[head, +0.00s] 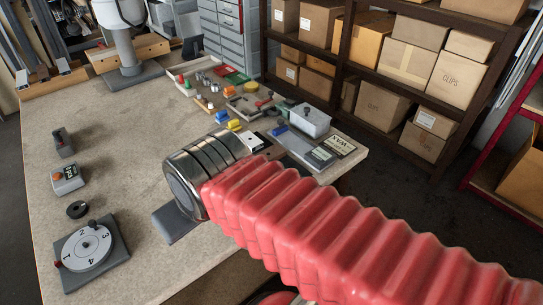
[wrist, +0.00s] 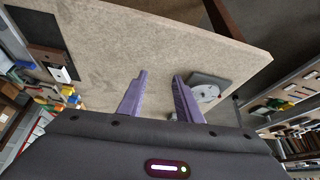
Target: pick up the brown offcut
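I cannot make out the brown offcut with certainty in either view. A small brownish patch (head: 266,149) shows beside a black-and-white piece (head: 251,140) in the head view, partly hidden by my red-sleeved arm. The black-and-white piece also shows at the left of the wrist view (wrist: 59,73). My gripper (wrist: 160,74) shows two purple fingers spread apart, with bare tabletop between them and nothing held. In the head view my arm hides the fingers.
The beige bench (head: 110,125) has much bare room. A numbered dial (head: 88,248) stands front left and also shows right of my fingers in the wrist view (wrist: 206,92). Small coloured parts and trays (head: 235,100) crowd the back right. Shelves of boxes (head: 400,65) stand beyond.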

